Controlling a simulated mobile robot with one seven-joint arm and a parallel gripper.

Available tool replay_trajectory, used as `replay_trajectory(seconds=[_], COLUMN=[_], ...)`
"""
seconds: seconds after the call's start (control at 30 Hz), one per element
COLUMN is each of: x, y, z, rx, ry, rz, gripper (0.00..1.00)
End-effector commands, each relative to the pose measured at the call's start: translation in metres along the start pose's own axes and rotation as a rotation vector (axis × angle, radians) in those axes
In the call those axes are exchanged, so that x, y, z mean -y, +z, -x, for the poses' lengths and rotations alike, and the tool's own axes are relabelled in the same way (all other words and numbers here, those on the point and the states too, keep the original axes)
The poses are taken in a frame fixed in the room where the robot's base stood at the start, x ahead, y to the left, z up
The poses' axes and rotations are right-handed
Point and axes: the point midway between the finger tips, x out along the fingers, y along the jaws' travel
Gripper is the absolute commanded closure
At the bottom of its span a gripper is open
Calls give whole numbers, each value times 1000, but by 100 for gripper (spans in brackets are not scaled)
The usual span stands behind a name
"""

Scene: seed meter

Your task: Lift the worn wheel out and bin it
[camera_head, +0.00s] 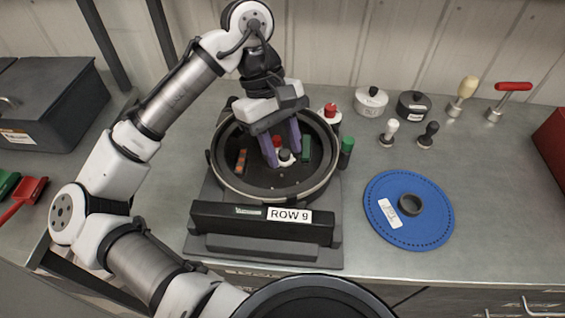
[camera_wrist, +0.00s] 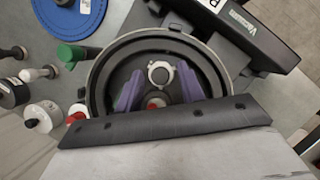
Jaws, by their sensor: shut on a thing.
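The seed meter housing (camera_head: 218,172) is a round dark bowl with a grey rim, on a black base marked ROW 9. A dark disc, seemingly the worn wheel (camera_head: 262,180), lies inside it. My gripper (camera_head: 283,150) reaches down into the housing with its purple fingers around the middle. In the wrist view the fingers of my gripper (camera_wrist: 159,90) stand on both sides of a white and dark centre knob (camera_wrist: 160,73). They appear shut on the wheel's hub, though the contact is partly hidden. I cannot tell whether the wheel is raised.
A blue disc (camera_head: 385,225) with a black centre ring lies right of the housing. A red box (camera_head: 553,150) is far right, a dark lidded box (camera_head: 60,110) far left. A dark round rim (camera_head: 315,285) shows at the bottom edge, cut off.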

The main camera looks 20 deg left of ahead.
Motion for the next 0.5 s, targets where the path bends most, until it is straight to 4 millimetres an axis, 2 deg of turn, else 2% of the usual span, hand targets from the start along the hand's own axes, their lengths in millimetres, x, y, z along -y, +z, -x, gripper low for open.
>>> replay_trajectory(seconds=[0.17, 0.5], x=[0, -23], y=[14, -57], z=[33, 57], rx=[-4, 0], ry=[0, 0], rz=[1, 6], gripper=[83, 83])
